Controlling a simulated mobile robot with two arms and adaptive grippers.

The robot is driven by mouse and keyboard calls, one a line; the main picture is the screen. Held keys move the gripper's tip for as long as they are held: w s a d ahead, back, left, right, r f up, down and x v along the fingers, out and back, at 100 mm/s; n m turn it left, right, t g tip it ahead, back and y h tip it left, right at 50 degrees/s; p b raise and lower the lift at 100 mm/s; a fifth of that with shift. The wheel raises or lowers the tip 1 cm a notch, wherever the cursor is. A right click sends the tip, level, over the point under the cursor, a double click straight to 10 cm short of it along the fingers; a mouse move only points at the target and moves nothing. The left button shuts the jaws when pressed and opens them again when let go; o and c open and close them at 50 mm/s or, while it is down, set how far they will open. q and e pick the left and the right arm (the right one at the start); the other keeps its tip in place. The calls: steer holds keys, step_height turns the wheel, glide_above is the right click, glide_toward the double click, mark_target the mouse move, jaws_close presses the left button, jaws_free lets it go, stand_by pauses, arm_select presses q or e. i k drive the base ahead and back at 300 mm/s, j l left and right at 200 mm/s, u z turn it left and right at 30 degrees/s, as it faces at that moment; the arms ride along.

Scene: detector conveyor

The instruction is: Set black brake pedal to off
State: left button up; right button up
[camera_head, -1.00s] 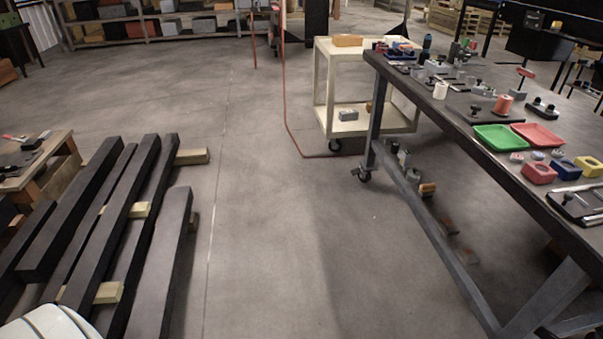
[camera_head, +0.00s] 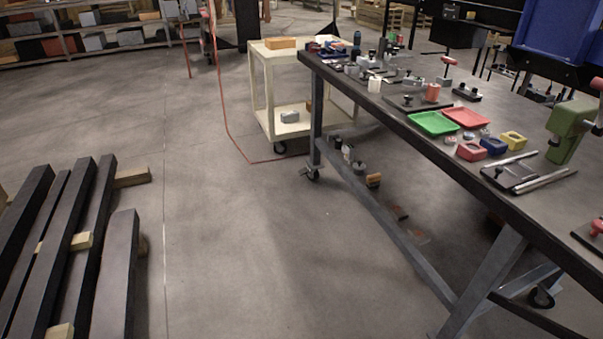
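I cannot make out a black brake pedal in the head view. Neither of my grippers is in view. A long dark workbench (camera_head: 395,120) on grey legs runs along the right side. It carries a green tray (camera_head: 433,123), a red tray (camera_head: 466,118), a red block (camera_head: 471,151), a blue block (camera_head: 493,145), a yellow block (camera_head: 513,140), and several small clamps and fixtures. A green machine (camera_head: 570,130) stands at the bench's right end, cut off by the picture edge.
A cream cart (camera_head: 290,133) with an orange box on top (camera_head: 280,43) stands behind the bench. Dark beams (camera_head: 113,275) lie on wooden blocks at the left. Shelving (camera_head: 62,50) lines the back left. The grey floor (camera_head: 235,240) between beams and bench is clear.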

mark_target(307, 170)
steer(key=i+j+u, duration=0.25)
steer(key=i, duration=0.3)
steer(key=i+u, duration=0.25)
steer(key=i, duration=0.3)
steer(key=i+j, duration=0.1)
steer(key=i, duration=0.75)
steer(key=i+j+z, duration=0.15)
steer(key=i, duration=0.7)
